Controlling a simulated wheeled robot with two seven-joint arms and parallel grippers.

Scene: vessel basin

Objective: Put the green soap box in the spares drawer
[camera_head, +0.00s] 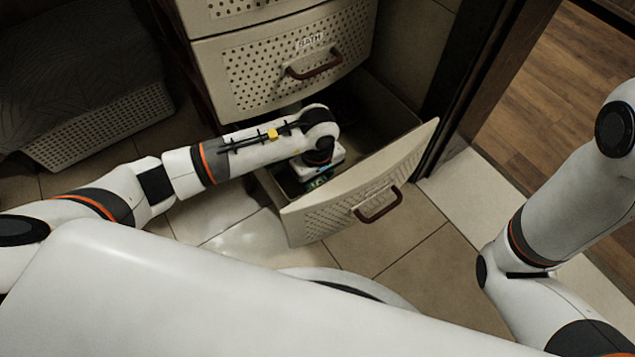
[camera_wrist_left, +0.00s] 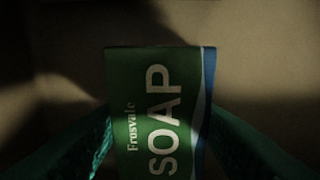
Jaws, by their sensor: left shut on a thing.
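The green soap box (camera_wrist_left: 150,115), with white "SOAP" lettering and a blue edge, stands between the two dark fingers in the left wrist view. My left gripper (camera_head: 318,182) is shut on it. In the head view this gripper points down inside the open bottom drawer (camera_head: 362,190), close behind its front panel. The box is mostly hidden there by my wrist and the panel. I cannot tell whether the box touches the drawer floor. The label on the open drawer is not readable from here. My right gripper is out of view.
Above the open drawer is a shut drawer (camera_head: 262,75) marked "BATH" with a brown handle (camera_head: 314,65). A perforated basket (camera_head: 100,125) under a dark cloth stands at the left. A dark door frame (camera_head: 460,85) rises close on the right. Tiled floor lies in front.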

